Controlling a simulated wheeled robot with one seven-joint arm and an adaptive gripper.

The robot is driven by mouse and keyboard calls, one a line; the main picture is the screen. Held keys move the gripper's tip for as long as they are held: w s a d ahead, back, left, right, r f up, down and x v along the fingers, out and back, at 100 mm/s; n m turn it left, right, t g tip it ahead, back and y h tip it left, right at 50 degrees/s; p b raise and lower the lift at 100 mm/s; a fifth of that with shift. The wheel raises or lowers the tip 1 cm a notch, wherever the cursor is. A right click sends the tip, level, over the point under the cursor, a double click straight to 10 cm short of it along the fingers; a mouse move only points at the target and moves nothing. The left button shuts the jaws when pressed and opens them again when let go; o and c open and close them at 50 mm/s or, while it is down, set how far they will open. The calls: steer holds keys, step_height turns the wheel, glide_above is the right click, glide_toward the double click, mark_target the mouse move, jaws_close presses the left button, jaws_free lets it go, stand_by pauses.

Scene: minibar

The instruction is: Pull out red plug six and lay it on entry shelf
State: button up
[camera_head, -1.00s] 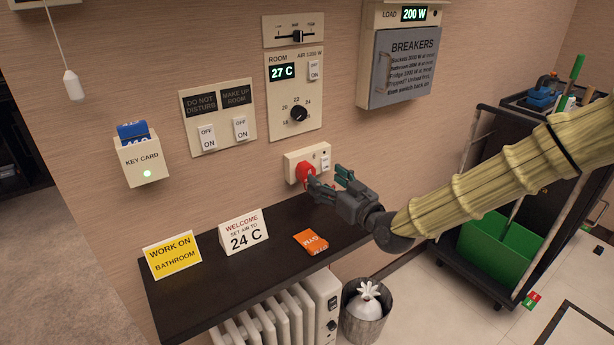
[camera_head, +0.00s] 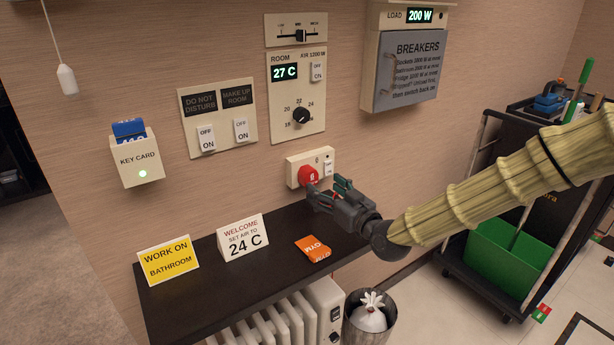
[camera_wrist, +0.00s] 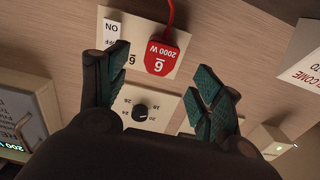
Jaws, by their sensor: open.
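Red plug six (camera_head: 308,175) sits in the white wall socket plate (camera_head: 296,169) above the shelf. In the wrist view the plug (camera_wrist: 163,52) appears upside down, marked 6 and 2000 W, with a red cord. My gripper (camera_head: 318,192) is open and empty, just right of and below the plug in the head view. In the wrist view its two fingers stand either side of the plug's line, apart from it. The entry shelf (camera_head: 215,290) is the dark board below the socket.
On the shelf stand a yellow work sign (camera_head: 168,261) and a white welcome card (camera_head: 243,237); an orange packet (camera_head: 313,248) lies at its right. A radiator (camera_head: 270,320) and a bin (camera_head: 372,325) are below. The shelf's front left is bare.

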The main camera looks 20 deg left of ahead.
mark_target(312, 179)
steer(key=shift+b+x, duration=0.4)
steer(key=shift+x, duration=3.25)
steer(key=c, duration=1.4)
steer(key=shift+v, duration=2.85)
steer(key=shift+c, duration=0.2)
steer(key=shift+s+d, duration=0.15)
steer(key=shift+d, duration=0.05)
